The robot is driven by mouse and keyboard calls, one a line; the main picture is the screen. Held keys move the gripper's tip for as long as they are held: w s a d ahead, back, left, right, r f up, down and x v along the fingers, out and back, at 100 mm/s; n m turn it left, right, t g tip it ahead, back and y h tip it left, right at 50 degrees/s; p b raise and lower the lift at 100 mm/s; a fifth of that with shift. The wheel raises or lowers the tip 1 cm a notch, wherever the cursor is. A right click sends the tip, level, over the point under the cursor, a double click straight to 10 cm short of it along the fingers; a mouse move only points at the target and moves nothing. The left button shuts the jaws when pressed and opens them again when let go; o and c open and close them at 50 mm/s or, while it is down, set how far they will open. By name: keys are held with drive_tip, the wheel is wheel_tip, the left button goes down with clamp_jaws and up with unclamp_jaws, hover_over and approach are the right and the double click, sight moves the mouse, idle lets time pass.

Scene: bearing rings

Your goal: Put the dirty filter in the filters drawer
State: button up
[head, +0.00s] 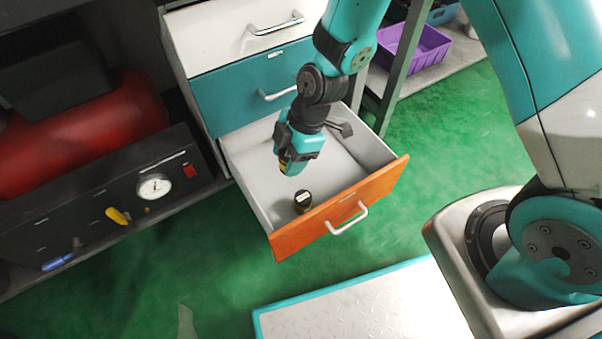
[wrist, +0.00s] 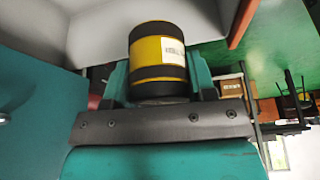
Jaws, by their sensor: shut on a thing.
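My gripper (head: 291,158) is shut on a yellow filter with black ends. The filter (wrist: 158,50) sits between the two teal fingers in the wrist view, with a white printed label on its side. In the head view only a small yellow part of it (head: 283,166) shows beneath my gripper. My gripper hangs over an open drawer (head: 340,217) with an orange front and grey inside. The filter appears to be above the drawer floor. The drawer's small label is too small to read.
A small black cylinder with a white label (head: 302,201) stands in the drawer near its front. A dark grey piece (head: 340,128) shows near the back right. A teal drawer (head: 240,88) and a white drawer (head: 225,35) above are shut. Bare drawer floor lies between.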

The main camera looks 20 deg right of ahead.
drive_tip(key=s+a+n+g+h, duration=0.1)
drive_tip(key=s+a+n+g, duration=0.1)
drive_tip(key=s+a+n, duration=0.25)
drive_tip(key=shift+n, duration=0.55)
drive_tip(key=f+b, duration=0.2)
drive_tip(key=f, duration=0.3)
drive_tip(key=f+b, duration=0.3)
drive_tip(key=f, duration=0.2)
drive_tip(key=f+b, duration=0.2)
drive_tip(key=f, duration=0.3)
drive_tip(key=shift+d, duration=0.35)
drive_tip(key=shift+f+b, duration=1.2)
drive_tip(key=shift+f, duration=1.05)
drive_tip(key=shift+f, duration=0.15)
drive_tip(key=o, duration=0.6)
drive_tip(key=shift+o, duration=0.4)
